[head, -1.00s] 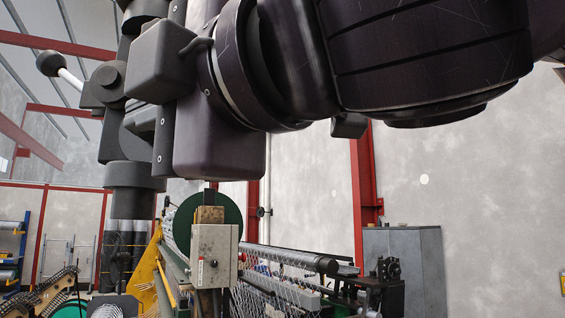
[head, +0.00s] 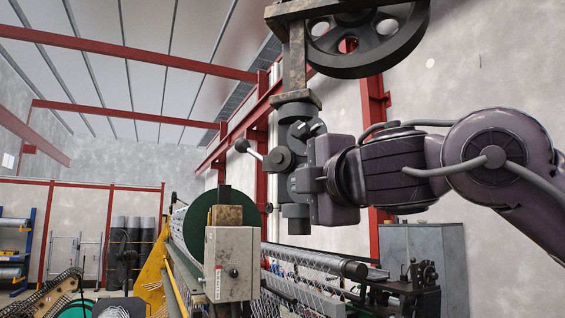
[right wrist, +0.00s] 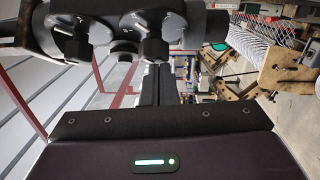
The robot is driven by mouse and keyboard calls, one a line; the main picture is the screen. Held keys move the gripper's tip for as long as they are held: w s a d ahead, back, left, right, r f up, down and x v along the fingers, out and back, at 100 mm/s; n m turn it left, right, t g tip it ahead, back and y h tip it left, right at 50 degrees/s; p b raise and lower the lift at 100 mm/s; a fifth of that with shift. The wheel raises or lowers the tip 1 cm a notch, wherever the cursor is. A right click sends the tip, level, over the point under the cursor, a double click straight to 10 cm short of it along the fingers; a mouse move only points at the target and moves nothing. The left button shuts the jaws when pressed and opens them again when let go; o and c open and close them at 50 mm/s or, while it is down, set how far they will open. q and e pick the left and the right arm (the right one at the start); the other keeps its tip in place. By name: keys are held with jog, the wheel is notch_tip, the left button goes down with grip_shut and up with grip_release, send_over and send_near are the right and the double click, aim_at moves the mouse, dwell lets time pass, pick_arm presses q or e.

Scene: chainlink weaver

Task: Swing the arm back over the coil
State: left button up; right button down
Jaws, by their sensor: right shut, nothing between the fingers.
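The dark swing arm's head (head: 295,165) hangs from a worn metal post (head: 294,60) with a spoked wheel (head: 368,40) above, in the upper middle of the head view. A white lever with a black ball knob (head: 241,145) sticks out of it to the left. My right gripper (head: 312,180) is beside the head, on its right side. In the right wrist view its fingers (right wrist: 152,85) are together and empty, and the head's dark knobs (right wrist: 130,45) are close above them. I cannot tell whether they touch.
A machine with a green disc (head: 210,222), a grey control box (head: 232,262) and a yellow guard (head: 155,270) stands below the head. Wire mesh (head: 310,282) runs to its right. A grey cabinet (head: 450,260) stands at the right.

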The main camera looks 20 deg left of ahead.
jog(key=w+m+t+h+p, duration=0.1)
jog(key=w, duration=1)
jog(key=shift+d+m+t+h, duration=0.15)
jog(key=shift+m+t+h, duration=0.15)
jog(key=shift+w, duration=0.1)
